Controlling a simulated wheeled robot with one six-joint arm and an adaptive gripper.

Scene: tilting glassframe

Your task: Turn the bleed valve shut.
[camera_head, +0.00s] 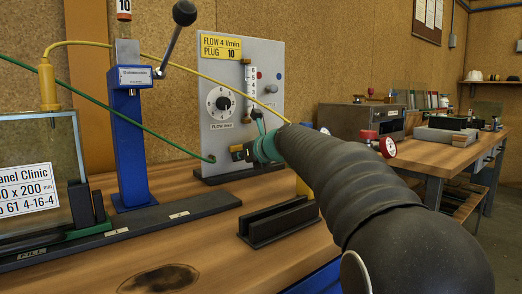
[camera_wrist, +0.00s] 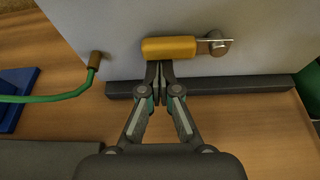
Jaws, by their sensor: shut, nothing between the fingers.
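The bleed valve shows in the wrist view as a yellow lever handle (camera_wrist: 168,48) lying level across the grey panel, with a metal stem and plate (camera_wrist: 217,44) at its right end. In the head view, a bit of the yellow handle (camera_head: 236,148) shows low on the panel, partly hidden by my gripper. My gripper (camera_wrist: 158,68) is shut and empty. Its fingertips are just below the handle's middle, close against it in the picture; I cannot tell whether they touch. In the head view my arm covers most of the gripper (camera_head: 247,152).
The grey panel (camera_head: 270,60) has a dial (camera_head: 221,103) and flow tube. A green hose (camera_wrist: 60,97) joins it left of the valve. A dark bar (camera_wrist: 230,84) runs along its foot. A blue post (camera_head: 130,140), glass pane (camera_head: 40,170) and black slotted block (camera_head: 279,221) stand nearby.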

